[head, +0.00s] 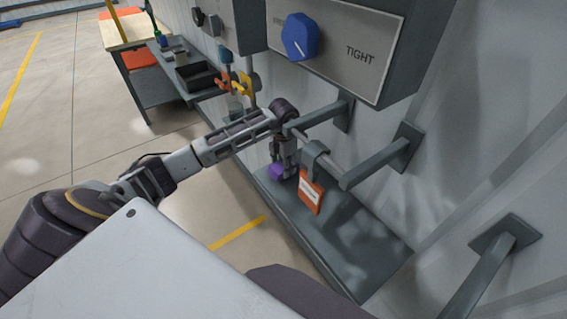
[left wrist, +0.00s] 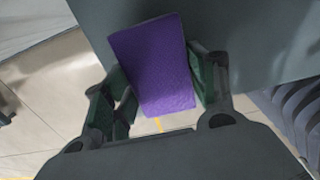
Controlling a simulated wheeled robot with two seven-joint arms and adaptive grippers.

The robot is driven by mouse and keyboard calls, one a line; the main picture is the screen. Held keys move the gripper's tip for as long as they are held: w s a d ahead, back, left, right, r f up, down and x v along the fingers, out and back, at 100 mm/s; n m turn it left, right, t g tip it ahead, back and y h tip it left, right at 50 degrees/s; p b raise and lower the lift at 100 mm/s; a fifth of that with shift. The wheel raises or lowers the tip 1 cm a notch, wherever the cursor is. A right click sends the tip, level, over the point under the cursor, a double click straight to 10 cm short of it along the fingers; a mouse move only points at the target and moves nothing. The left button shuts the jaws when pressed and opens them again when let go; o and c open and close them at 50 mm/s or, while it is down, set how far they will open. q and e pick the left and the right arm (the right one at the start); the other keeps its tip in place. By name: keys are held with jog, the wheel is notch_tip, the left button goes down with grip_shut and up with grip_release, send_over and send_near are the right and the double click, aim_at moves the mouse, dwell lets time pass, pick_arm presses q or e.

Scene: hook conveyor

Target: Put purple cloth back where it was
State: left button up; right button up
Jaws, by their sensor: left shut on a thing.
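The purple cloth (head: 277,171) is in my left gripper (head: 284,163) near the wall rail, above the dark grey shelf (head: 345,240). In the left wrist view the cloth (left wrist: 155,65) is a flat purple piece between the two green-padded fingers of my left gripper (left wrist: 160,90). The gripper is shut on it. The cloth's lower end points toward the palm and its far end lies over the grey shelf surface (left wrist: 260,35). My right gripper is not in view.
An orange tag (head: 311,192) with a white label hangs from a hook (head: 316,150) on the rail (head: 322,165), just right of my left gripper. A control box (head: 340,45) with a blue knob (head: 299,37) is above. A workbench (head: 150,80) stands at the back left.

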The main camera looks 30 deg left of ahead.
pick_arm(q)
jog(key=shift+f, duration=0.6)
jog(key=shift+f+b, duration=0.5)
jog(key=shift+b, duration=0.1)
dwell(0.5)
jog(key=o, duration=1)
jog(key=shift+r, duration=0.15)
jog(key=shift+r, duration=5.85)
